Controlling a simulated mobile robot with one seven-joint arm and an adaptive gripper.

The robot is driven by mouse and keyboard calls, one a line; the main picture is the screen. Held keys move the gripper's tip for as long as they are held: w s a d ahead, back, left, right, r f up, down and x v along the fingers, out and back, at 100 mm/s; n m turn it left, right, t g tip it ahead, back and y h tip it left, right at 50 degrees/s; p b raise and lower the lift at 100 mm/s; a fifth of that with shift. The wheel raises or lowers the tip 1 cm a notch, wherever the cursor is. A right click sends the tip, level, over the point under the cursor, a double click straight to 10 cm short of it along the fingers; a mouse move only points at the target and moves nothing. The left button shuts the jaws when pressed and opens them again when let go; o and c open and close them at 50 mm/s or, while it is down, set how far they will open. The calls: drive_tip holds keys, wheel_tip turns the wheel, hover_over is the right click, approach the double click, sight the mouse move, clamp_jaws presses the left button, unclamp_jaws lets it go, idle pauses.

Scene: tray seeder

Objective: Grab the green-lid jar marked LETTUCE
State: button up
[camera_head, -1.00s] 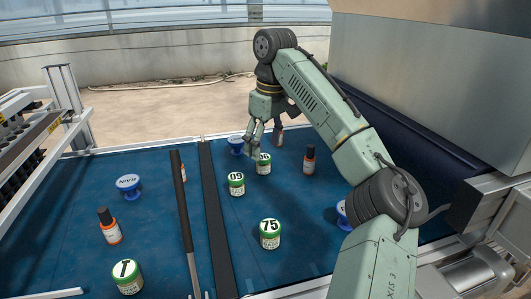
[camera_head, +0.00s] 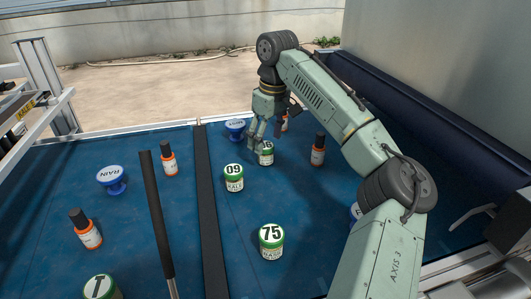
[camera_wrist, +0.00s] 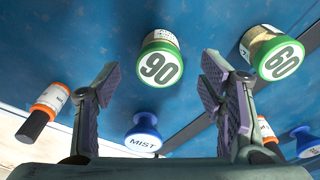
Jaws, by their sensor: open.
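Several green-lid jars stand on the blue surface. The one nearest my gripper has a two-digit lid reading 90 in the wrist view (camera_wrist: 160,60); it also shows in the head view (camera_head: 266,157). Its name label is too small to read. My gripper (camera_head: 266,138) is open just above and beside this jar. In the wrist view the jar lies between the two spread fingers (camera_wrist: 158,84), with none touching it visibly. Jar 09 (camera_head: 234,184) reads KALE. Jar 75 (camera_head: 271,250) seems to read BASIL. The jar at bottom left (camera_head: 101,290) is cut off. No LETTUCE label is legible.
Orange bottles stand at the right (camera_head: 317,156), behind my gripper (camera_head: 284,122) and at left (camera_head: 168,160). Blue-topped pieces MIST (camera_head: 235,129) and RAIN (camera_head: 111,179) stand nearby. A dark upright rod (camera_head: 156,215) and black strip (camera_head: 208,215) cross the left part.

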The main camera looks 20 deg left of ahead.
sight(266, 145)
drive_tip(key=f, duration=0.4)
drive_tip(key=shift+w+a+f+p, duration=0.15)
drive_tip(key=shift+a+f+p, duration=0.1)
drive_tip(key=shift+p, duration=0.15)
drive_tip(key=shift+c, duration=0.3)
drive_tip(key=shift+r, duration=0.1)
drive_tip(key=c, duration=1.2)
